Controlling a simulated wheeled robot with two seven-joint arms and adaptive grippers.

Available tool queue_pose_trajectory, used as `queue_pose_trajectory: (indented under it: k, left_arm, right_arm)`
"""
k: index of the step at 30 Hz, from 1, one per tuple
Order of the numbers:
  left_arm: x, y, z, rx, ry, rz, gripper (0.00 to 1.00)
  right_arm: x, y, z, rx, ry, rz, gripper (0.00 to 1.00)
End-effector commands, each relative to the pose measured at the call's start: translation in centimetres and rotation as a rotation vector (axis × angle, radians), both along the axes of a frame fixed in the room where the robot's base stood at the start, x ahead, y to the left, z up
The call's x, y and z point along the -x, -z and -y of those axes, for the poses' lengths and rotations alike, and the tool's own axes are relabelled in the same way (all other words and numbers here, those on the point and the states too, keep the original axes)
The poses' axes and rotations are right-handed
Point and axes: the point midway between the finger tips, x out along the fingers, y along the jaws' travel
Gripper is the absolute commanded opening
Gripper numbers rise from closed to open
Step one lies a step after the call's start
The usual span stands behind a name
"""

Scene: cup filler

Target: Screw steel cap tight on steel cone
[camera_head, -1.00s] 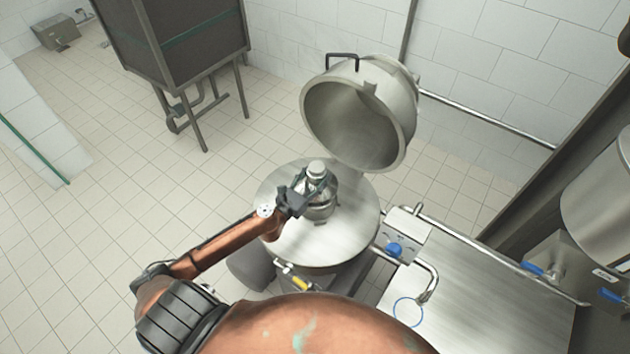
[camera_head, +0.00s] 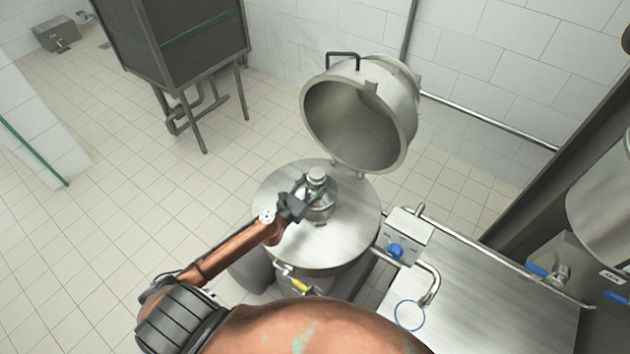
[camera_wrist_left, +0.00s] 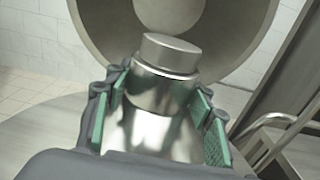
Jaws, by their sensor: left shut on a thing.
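The steel cap (camera_head: 317,173) sits upright on top of the steel cone (camera_head: 322,208), which stands on the round steel top of the kettle. In the left wrist view the cap (camera_wrist_left: 170,55) shows a smooth round head above a wider collar, and the cone (camera_wrist_left: 150,132) flares out below it. My left gripper (camera_head: 311,187) reaches in from the left. Its green-padded fingers (camera_wrist_left: 158,100) lie on both sides of the cap's lower part and are shut on it. Whether any gap is left between cap and cone cannot be told. My right gripper is not in view.
The kettle's round top (camera_head: 335,245) is bare around the cone. Its big open lid (camera_head: 358,125) stands tilted just behind. A control box with a blue knob (camera_head: 396,251) and a steel counter (camera_head: 490,300) with a tap are on the right.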

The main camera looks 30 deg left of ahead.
Motion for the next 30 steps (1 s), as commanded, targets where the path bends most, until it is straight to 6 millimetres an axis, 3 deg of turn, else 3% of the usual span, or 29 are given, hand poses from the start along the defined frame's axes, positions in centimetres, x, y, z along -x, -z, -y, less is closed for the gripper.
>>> queue_pose_trajectory:
  k: [5,6,12,21,25,30]
  left_arm:
    - [-0.1,0.4,0.0,0.001,-0.001,0.003,0.00]
    - [0.0,0.6,0.0,0.001,-0.001,-0.001,0.51]
    - [0.0,0.5,0.0,0.001,0.000,-0.001,0.65]
    - [0.0,0.5,0.0,0.000,0.000,-0.001,0.67]
    - [0.0,-0.5,0.0,-0.002,0.001,0.000,0.67]
    - [3.2,0.0,-0.3,0.002,-0.001,-0.004,0.67]
  right_arm:
    - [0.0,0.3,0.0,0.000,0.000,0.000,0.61]
    - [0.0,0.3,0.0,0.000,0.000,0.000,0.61]
    - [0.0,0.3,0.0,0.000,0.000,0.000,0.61]
    - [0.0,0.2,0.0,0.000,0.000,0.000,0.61]
    - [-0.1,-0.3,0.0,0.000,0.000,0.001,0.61]
    - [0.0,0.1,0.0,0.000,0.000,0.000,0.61]
